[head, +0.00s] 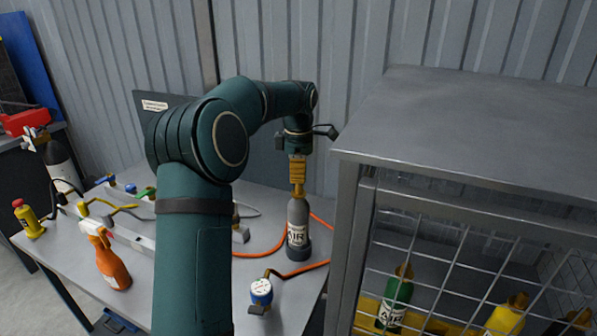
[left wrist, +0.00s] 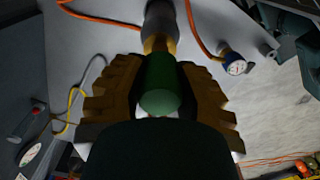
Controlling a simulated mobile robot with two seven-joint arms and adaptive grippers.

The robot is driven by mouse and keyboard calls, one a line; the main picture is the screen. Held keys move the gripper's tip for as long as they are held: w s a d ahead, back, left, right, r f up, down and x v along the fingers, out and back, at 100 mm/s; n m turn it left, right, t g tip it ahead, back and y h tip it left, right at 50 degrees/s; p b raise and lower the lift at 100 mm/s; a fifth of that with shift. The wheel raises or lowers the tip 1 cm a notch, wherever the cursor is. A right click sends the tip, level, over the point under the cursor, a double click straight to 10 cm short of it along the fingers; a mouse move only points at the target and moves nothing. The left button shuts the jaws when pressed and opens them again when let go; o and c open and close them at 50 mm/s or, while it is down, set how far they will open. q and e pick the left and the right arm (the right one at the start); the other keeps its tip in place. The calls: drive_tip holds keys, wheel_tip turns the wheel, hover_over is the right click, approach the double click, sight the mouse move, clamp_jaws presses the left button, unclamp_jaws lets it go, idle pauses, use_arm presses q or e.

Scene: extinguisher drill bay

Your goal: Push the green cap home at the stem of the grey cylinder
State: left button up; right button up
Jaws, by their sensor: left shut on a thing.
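The grey cylinder (head: 299,228), labelled AIR, stands upright on the bench near its right end. Its shoulder also shows at the top of the left wrist view (left wrist: 160,15), with the brass stem (left wrist: 155,44) below it. My left gripper (head: 298,184) points down right above the cylinder. It is shut on the green cap (left wrist: 160,84), which sits between the ribbed yellow fingers in line with the stem. The cap's far end is at or very near the stem; I cannot tell how far it is seated. In the head view the fingers hide the cap. My right gripper is not in view.
A wire-fronted metal cabinet (head: 450,130) with green and yellow cylinders stands close on the right. An orange hose (head: 258,256) and a gauge (head: 261,291) lie near the cylinder. An orange spray bottle (head: 112,264) and a yellow bottle (head: 29,220) stand to the left.

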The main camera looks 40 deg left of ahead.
use_arm(q)
drive_tip(key=shift+f, duration=0.3)
idle(0.4)
drive_tip(key=shift+f+b, duration=0.35)
drive_tip(key=shift+f+b, duration=0.35)
drive_tip(key=shift+f, duration=0.95)
idle(1.2)
drive_tip(key=o, duration=0.8)
drive_tip(key=shift+o, duration=0.2)
drive_tip(key=shift+r, duration=0.1)
wheel_tip(320, 180, up, 12)
drive_tip(key=shift+f, duration=0.1)
